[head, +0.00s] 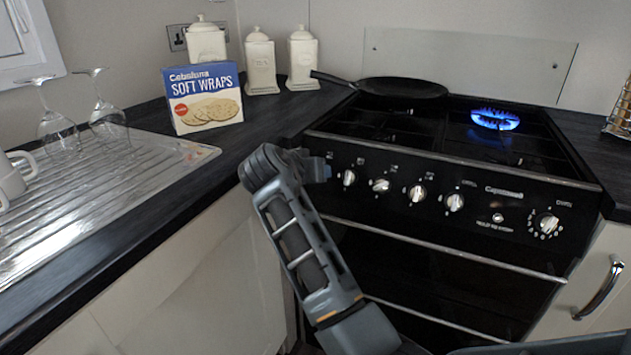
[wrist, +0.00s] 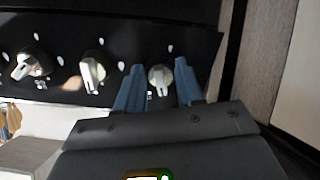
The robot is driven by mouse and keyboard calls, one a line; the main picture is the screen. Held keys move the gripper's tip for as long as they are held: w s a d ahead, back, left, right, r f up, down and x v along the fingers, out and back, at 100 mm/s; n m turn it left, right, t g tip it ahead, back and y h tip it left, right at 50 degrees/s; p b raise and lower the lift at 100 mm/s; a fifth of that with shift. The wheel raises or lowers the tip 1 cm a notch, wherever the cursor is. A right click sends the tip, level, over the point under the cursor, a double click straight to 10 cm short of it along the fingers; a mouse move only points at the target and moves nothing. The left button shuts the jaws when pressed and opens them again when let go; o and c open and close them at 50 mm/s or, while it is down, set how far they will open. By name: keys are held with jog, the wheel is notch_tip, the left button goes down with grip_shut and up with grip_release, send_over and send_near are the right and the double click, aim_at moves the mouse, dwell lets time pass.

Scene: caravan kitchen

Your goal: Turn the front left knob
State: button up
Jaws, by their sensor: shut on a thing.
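The stove's front panel carries a row of silver knobs. The leftmost one, the front left knob (head: 349,177), sits near the panel's left end. The contact faces are hard to make out. The knob's pointer faces down in the wrist view.
The rear right burner burns with a blue flame (head: 495,119). A black pan (head: 402,88) sits on the rear left. Another knob (wrist: 93,72) is beside the held one. The counter (head: 150,175) bears a soft wraps box (head: 203,98), left of the stove.

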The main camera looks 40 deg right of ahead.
jog(key=shift+a+f+m+b, duration=0.1)
jog(key=shift+f+m+b, duration=0.1)
jog(key=shift+m+b, duration=1.05)
jog(key=shift+m, duration=0.35)
jog(key=o, duration=1)
jog(key=shift+r, duration=0.15)
jog(key=p+v, duration=0.1)
jog(key=v, duration=0.6)
jog(key=shift+s+a+r, duration=0.15)
jog(key=shift+a, duration=0.1)
